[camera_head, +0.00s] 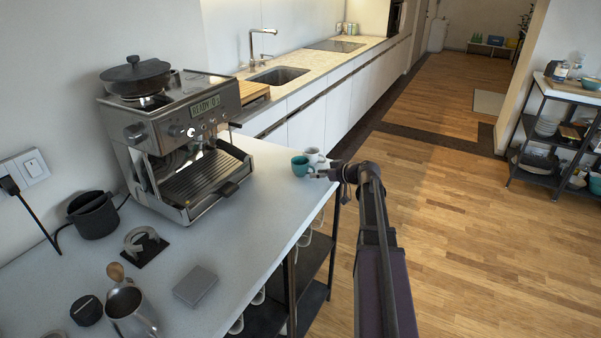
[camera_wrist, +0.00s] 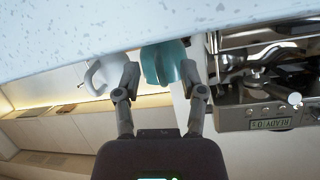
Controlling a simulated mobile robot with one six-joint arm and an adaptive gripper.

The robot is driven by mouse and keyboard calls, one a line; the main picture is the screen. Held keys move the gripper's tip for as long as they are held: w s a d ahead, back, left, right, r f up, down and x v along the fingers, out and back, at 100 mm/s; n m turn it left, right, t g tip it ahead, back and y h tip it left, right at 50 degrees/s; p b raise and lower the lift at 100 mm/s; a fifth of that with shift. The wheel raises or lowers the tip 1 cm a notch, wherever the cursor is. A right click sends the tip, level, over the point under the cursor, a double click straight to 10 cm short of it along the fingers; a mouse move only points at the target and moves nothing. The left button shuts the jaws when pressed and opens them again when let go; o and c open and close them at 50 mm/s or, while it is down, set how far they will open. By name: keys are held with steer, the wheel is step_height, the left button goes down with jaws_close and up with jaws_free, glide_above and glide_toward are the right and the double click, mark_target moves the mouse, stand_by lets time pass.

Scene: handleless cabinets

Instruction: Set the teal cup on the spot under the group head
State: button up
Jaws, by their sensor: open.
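The teal cup (camera_head: 300,166) stands near the right edge of the worktop, right of the espresso machine (camera_head: 138,147). In the wrist view, which looks upside down, the teal cup (camera_wrist: 160,63) shows between the two spread fingers. My gripper (camera_head: 326,173) is open at the worktop's edge, close beside the cup; the wrist view also shows its fingers (camera_wrist: 160,80) apart. I cannot tell whether a finger touches the cup. The group head is mostly hidden in shadow under the machine's front; the slatted drip tray (camera_head: 200,176) below it looks empty.
A white cup (camera_head: 314,156) stands just behind the teal one. A knock box (camera_head: 93,215), a metal pitcher (camera_head: 128,308) and a grey block (camera_head: 195,286) are on the worktop. Bare worktop (camera_head: 262,190) lies between the machine and the teal cup.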

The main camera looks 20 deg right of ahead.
mark_target(304, 169)
steer(key=shift+b+x, duration=0.35)
steer(key=shift+x, duration=1.1)
jaws_close()
